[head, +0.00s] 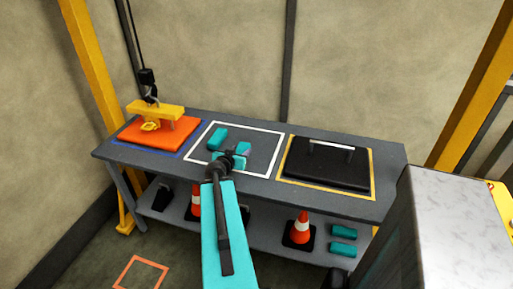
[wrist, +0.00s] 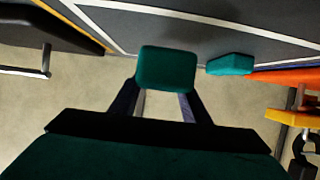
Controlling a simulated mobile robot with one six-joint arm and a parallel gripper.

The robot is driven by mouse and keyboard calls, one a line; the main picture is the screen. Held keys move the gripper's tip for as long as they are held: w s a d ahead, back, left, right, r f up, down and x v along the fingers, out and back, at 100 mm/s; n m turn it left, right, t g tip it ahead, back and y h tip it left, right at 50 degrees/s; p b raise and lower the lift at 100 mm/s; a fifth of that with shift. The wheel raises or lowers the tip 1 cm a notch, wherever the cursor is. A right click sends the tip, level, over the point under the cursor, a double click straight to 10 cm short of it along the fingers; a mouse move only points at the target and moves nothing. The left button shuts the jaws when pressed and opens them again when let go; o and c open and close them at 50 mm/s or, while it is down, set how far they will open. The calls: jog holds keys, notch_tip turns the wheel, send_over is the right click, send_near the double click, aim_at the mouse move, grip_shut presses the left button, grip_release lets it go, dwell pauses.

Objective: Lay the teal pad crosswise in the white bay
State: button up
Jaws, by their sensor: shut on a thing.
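My gripper (head: 238,158) is over the white bay, a white outline (head: 246,128) in the middle of the grey bench. It is shut on a teal pad (wrist: 166,68), which sits between the two fingers in the wrist view. In the head view my gripper partly hides this pad. I cannot tell whether the pad touches the bench. A second teal pad (head: 217,139) lies in the left back part of the white bay; it also shows in the wrist view (wrist: 229,65), right of the held pad and apart from it.
An orange block (head: 160,134) with a yellow handle stands in the blue bay at left, below a hanging hook. A black case (head: 325,164) fills the yellow bay at right. Cones (head: 301,228) and teal pieces (head: 343,232) are on the lower shelf. The white bay's right part is clear.

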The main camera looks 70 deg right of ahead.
aim_at(244, 147)
jog(key=shift+d+f+b, duration=0.2)
jog(key=shift+d+b, duration=0.1)
jog(key=shift+b, duration=0.65)
jog(key=shift+d, duration=0.2)
jog(key=shift+s+d+f+b, duration=0.1)
jog(key=shift+s+d+b, duration=0.05)
jog(key=shift+d+b, duration=0.45)
jog(key=shift+s+d+b, duration=0.1)
jog(key=shift+d+b, duration=0.25)
jog(key=shift+d, duration=0.3)
jog(key=shift+d+p, duration=0.3)
jog(key=shift+p, duration=0.05)
jog(key=shift+s+d+f+p, duration=0.1)
jog(key=shift+s+d+p, duration=0.3)
jog(key=shift+d, duration=1.05)
jog(key=shift+s+d+f+p, duration=0.15)
jog(key=shift+d+p, duration=0.5)
jog(key=shift+d, duration=0.85)
jog(key=shift+s+d+f+p, duration=0.1)
jog(key=shift+s+d+p, duration=0.3)
jog(key=shift+d, duration=1.05)
jog(key=shift+w+d, duration=0.1)
jog(key=shift+d, duration=0.2)
jog(key=shift+d+p, duration=0.25)
jog(key=shift+p, duration=0.1)
jog(key=shift+a+f, duration=0.1)
jog(key=shift+f, duration=1.65)
